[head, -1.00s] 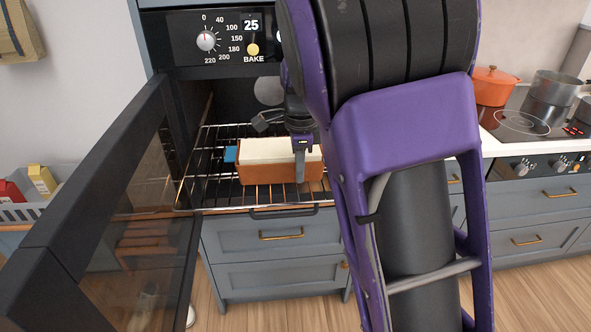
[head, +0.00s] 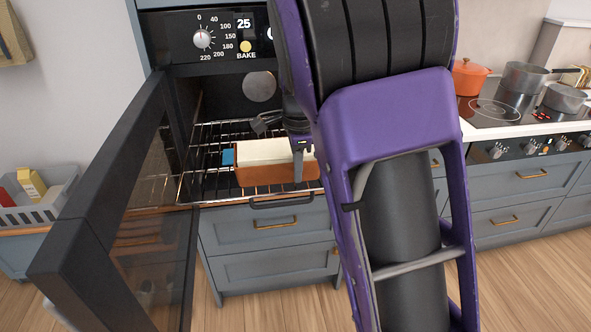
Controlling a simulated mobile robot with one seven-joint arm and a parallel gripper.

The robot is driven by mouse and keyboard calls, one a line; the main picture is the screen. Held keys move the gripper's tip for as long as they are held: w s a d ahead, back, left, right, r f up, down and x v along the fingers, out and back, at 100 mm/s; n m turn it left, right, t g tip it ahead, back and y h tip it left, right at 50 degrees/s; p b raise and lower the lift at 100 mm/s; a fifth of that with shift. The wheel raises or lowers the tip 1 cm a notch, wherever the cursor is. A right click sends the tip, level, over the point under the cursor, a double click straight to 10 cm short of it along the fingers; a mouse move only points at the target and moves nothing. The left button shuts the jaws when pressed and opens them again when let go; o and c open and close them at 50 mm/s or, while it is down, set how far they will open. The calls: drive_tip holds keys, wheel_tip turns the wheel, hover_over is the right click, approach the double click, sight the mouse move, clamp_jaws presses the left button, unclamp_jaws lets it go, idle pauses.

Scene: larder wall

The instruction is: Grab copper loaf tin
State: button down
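The copper loaf tin (head: 262,176) sits on the oven's wire rack, with a pale cream filling level with its top. A small blue piece (head: 228,157) shows at its left end. My gripper (head: 298,165) is at the right part of the tin, pointing down. One dark finger lies in front of the tin's near wall and seems to touch it. The other finger is hidden, so I cannot tell whether the gripper is closed on the wall. My arm covers the area right of the tin.
The wire rack (head: 208,190) juts from the open oven. The oven door (head: 150,215) stands open on the left. A grey basket (head: 45,205) is beyond it. An orange pot (head: 469,77) and steel pans stand on the hob at right.

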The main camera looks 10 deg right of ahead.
drive_tip(key=c, duration=1)
unclamp_jaws()
drive_tip(key=r+p, duration=0.1)
drive_tip(key=r, duration=0.4)
drive_tip(key=s+r+p, duration=0.1)
drive_tip(key=r, duration=0.5)
drive_tip(key=r+p, duration=0.1)
drive_tip(key=r, duration=0.5)
drive_tip(key=shift+s+r, duration=0.15)
drive_tip(key=shift+s, duration=0.2)
drive_tip(key=shift+o, duration=0.4)
